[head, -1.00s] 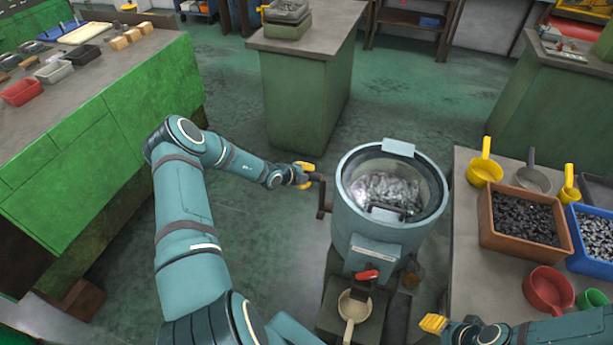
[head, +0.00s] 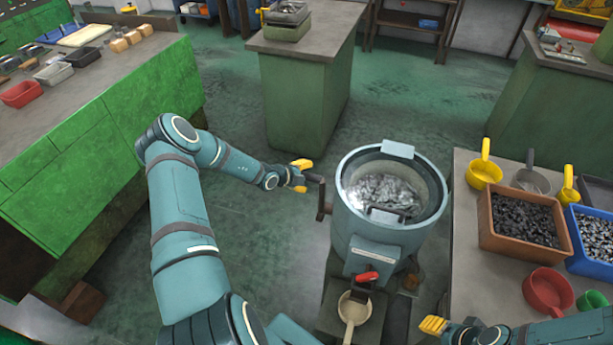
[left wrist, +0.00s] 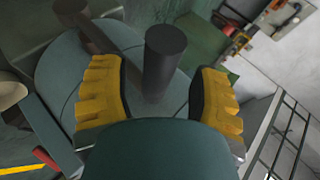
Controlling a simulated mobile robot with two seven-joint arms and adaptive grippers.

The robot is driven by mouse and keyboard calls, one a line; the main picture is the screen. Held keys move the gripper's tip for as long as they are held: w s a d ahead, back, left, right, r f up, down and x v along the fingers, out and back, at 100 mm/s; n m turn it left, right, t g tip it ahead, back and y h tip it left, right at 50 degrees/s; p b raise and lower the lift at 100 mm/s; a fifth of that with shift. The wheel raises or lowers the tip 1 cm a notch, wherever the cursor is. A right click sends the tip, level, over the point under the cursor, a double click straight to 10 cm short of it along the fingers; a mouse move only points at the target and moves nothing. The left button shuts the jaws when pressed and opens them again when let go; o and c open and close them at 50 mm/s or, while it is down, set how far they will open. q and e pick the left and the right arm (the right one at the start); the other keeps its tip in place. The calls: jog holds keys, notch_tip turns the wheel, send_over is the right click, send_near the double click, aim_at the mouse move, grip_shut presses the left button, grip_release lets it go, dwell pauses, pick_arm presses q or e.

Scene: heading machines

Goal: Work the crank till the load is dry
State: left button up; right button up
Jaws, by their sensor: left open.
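The drum machine (head: 380,225) is blue-grey with an open-looking round top. Shiny grey metal pieces, the load (head: 382,190), lie inside it; whether they are wet or dry I cannot tell. A dark crank (head: 322,200) sits on the drum's left side. My left gripper (head: 300,176) is open at the crank's handle. In the left wrist view the dark round handle (left wrist: 164,62) stands between the two spread yellow fingers, with gaps visible on both sides. My right gripper (head: 432,325) shows only as a yellow fingertip at the lower right, away from the drum.
A red lever (head: 367,276) and a beige ladle-like pan (head: 353,308) are at the machine's front. The right bench holds a brown bin (head: 523,243) of dark pieces, a blue bin (head: 592,215), a red pot (head: 548,290) and scoops. Floor left of the drum is clear.

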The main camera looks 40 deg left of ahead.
pick_arm(q)
jog(key=v, duration=1)
jog(key=shift+s+r, duration=0.2)
jog(key=shift+r, duration=0.05)
